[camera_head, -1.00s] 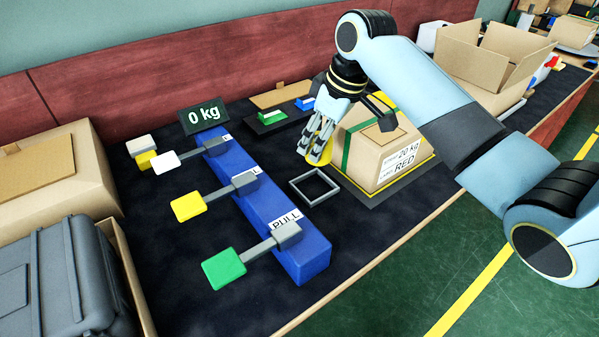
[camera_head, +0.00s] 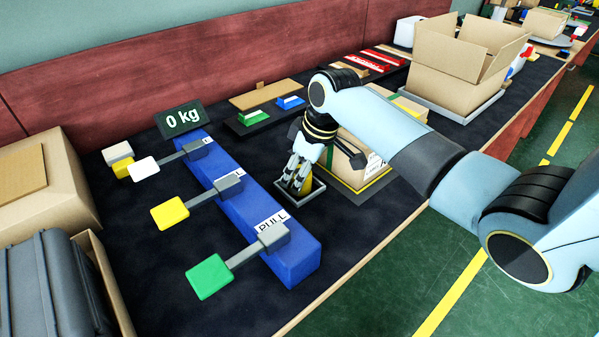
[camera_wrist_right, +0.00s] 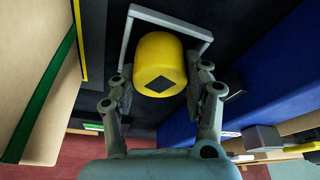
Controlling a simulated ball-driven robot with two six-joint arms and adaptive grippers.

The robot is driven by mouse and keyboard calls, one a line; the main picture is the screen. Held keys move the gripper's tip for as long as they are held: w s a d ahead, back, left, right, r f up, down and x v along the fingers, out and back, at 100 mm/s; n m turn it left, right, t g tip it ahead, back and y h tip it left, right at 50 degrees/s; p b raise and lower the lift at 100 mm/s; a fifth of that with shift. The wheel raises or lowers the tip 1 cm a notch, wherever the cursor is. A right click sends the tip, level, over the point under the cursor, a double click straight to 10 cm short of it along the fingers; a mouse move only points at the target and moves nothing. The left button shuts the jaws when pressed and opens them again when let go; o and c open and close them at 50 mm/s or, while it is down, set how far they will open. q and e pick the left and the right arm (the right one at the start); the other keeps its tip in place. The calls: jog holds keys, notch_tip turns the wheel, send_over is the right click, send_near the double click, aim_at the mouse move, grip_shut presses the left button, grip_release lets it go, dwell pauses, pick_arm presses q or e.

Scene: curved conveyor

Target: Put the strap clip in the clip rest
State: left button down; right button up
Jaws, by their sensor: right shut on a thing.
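The strap clip (camera_wrist_right: 160,58) is a yellow rounded block with a dark diamond on its end. It sits between the fingers of my right gripper (camera_head: 296,184), which is shut on it. In the head view a sliver of yellow shows behind the fingers. The clip rest is a grey square frame (camera_head: 318,190) on the dark table, and the fingers and clip are over it. In the wrist view the frame (camera_wrist_right: 170,19) shows around the clip's far end. I cannot tell whether the clip touches the table inside the frame. My left gripper is not in view.
A blue block (camera_head: 290,262) with several levers, ending in green, yellow and white pads, stands left of the frame. A cardboard box (camera_head: 345,150) with a green strap stands close to the right, partly hidden by my arm. A 0 kg display (camera_head: 181,118) stands behind.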

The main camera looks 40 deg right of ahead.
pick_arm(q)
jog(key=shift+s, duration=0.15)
pick_arm(e)
jog(key=o, duration=1)
jog(key=shift+f, duration=0.1)
jog(key=shift+c, duration=0.2)
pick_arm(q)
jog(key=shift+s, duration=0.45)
pick_arm(e)
jog(key=o, duration=0.4)
pick_arm(q)
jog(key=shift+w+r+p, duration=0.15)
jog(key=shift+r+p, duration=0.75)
jog(key=shift+p, duration=0.1)
pick_arm(e)
jog(key=v, duration=1.2)
jog(key=shift+s, duration=0.1)
